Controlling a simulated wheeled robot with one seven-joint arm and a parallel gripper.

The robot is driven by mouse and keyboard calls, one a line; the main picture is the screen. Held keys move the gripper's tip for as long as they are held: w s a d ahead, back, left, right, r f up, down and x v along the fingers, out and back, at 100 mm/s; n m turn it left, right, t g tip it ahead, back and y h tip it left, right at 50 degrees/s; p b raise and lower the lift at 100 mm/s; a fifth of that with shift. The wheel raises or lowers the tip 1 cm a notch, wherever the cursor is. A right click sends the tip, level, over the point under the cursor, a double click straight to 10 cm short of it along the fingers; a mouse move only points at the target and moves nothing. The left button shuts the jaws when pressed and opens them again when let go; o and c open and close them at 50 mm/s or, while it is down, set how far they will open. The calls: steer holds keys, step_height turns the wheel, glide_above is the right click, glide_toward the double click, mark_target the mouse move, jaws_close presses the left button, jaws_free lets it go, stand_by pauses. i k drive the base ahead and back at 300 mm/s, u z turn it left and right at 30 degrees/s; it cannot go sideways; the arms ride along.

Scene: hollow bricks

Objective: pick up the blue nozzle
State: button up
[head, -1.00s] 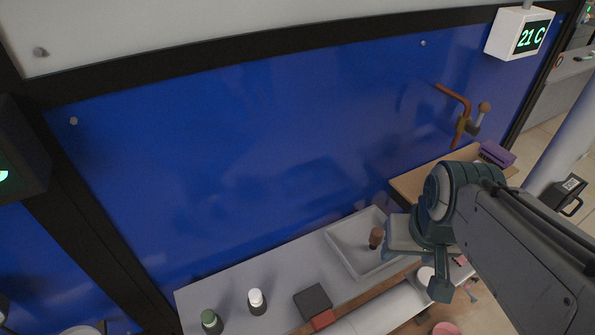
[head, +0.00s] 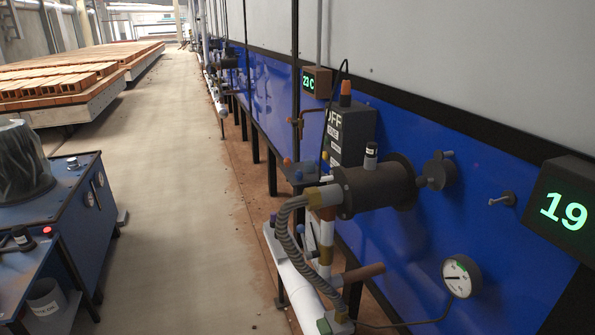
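My gripper and arm are out of view.
A dark burner cylinder (head: 372,190) with a ribbed hose (head: 290,235) juts from the wall at right, above a white pipe (head: 297,283). A pressure gauge (head: 461,277) stands lower right. A blue cabinet (head: 60,195) is at left. The floor aisle (head: 180,160) between is clear.

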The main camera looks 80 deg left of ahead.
mark_target(299, 175)
steer(key=u, duration=3)
